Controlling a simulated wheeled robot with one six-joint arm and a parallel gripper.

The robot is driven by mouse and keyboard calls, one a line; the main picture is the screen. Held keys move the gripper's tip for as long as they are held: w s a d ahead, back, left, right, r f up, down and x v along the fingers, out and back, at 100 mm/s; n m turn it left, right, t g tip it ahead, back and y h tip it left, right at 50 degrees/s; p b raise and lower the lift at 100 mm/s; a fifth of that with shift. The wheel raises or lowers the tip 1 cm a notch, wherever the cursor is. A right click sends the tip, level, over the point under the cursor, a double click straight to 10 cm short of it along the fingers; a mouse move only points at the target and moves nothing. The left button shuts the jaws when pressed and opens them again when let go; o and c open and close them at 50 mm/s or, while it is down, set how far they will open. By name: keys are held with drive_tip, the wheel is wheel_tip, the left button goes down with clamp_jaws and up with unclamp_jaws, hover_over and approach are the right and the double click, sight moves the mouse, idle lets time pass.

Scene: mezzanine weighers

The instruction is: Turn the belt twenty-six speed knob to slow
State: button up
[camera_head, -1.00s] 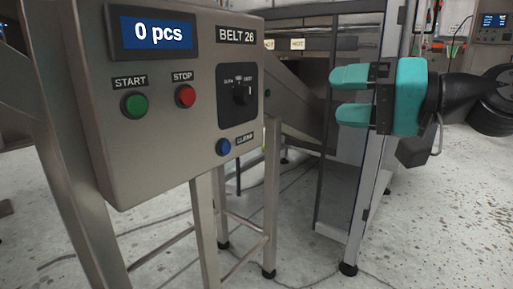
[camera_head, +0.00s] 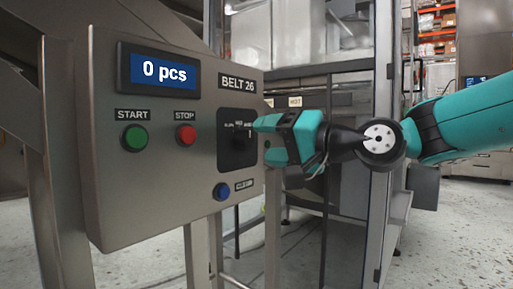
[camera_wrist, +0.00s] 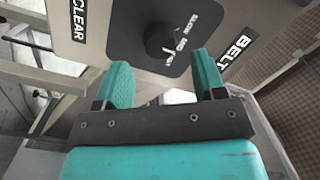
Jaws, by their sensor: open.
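The belt twenty-six control box shows BELT 26 at its upper right. Its speed knob (camera_head: 239,143) is a black dial on a dark plate (camera_head: 226,160). In the wrist view the knob (camera_wrist: 157,38) lies just beyond my fingertips, and its pale mark appears to point toward the FAST end of the scale, away from SLOW. My gripper (camera_head: 262,138) is at the plate's right edge in the head view, fingers toward the knob. In the wrist view my gripper (camera_wrist: 161,62) is open, with an empty gap between the teal fingers. Contact with the knob is not visible.
The green START button (camera_head: 134,138), red STOP button (camera_head: 185,135) and blue CLEAR button (camera_head: 221,191) sit on the same panel. The display (camera_head: 158,71) reads 0 pcs. A metal-framed machine (camera_head: 384,200) stands behind my arm.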

sight(250, 139)
drive_tip(key=shift+x, duration=1.75)
drive_tip(key=c, duration=0.9)
drive_tip(key=shift+b, duration=0.3)
drive_tip(key=shift+c, duration=0.2)
drive_tip(key=shift+n, duration=0.3)
drive_tip(key=n+b, duration=0.1)
drive_tip(key=n, duration=0.3)
drive_tip(key=shift+s+n+h+b, duration=0.1)
drive_tip(key=shift+n+h+b, duration=0.35)
drive_tip(key=shift+n, duration=1.55)
